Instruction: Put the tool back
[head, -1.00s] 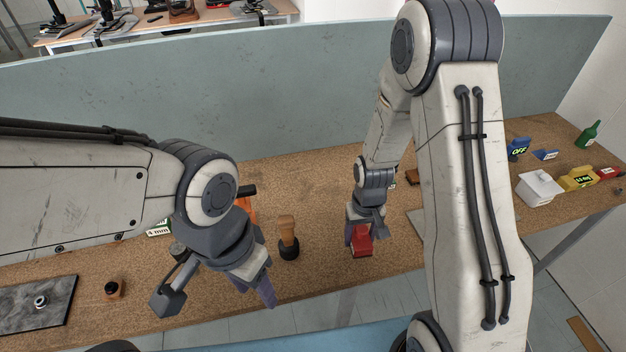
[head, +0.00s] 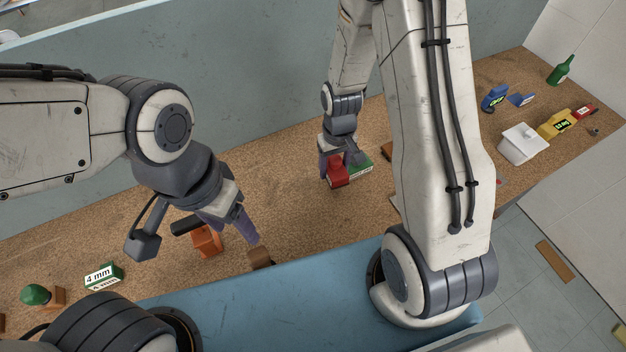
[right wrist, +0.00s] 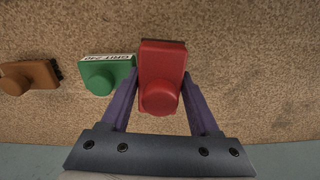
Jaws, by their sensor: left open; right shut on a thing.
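My right gripper (head: 337,160) is shut on a red block with a round knob (head: 336,174). In the right wrist view the red block (right wrist: 162,72) sits between the purple fingers of the gripper (right wrist: 155,100). I cannot tell whether it touches the bench. A green block with a round knob and a white label (right wrist: 108,76) is just left of it; it also shows in the head view (head: 361,168). My left gripper (head: 240,228) is open, above a brown wooden-handled thing (head: 260,257) and right of an orange tool with a black handle (head: 206,241).
A brown knobbed block (right wrist: 30,74) lies further left in the wrist view. A green "4 mm" block (head: 103,275) is at lower left. A white box (head: 523,144), yellow block (head: 557,123) and green bottle (head: 561,70) stand at right. A grey-green panel (head: 180,75) backs the cork bench (head: 290,205).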

